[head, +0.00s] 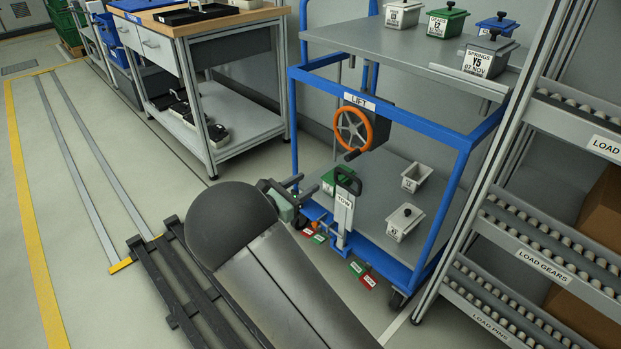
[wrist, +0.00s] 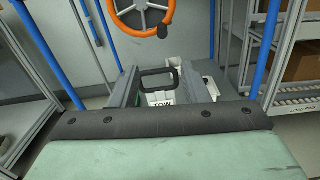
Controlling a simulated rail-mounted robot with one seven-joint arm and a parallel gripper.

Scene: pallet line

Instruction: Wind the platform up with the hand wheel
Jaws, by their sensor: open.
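The orange hand wheel (head: 338,124) is on a dark box under a LIFT label (head: 360,101) on a blue-framed cart. A dark crank knob shows at its lower edge. The wheel also shows at the top of the wrist view (wrist: 141,34). The cart has an upper grey platform (head: 400,47) and a lower grey deck (head: 375,222); I cannot tell which one the wheel moves. My gripper (head: 300,190) is open, below and left of the wheel and apart from it. In the wrist view its fingers (wrist: 158,92) stand either side of the TOW handle.
A TOW handle (head: 344,205) stands upright at the cart's front, near my gripper. Lidded tins (head: 403,14) stand on the upper platform, and more bins (head: 405,222) on the lower deck. A roller rack (head: 545,255) is close on the right, a workbench (head: 235,108) on the left.

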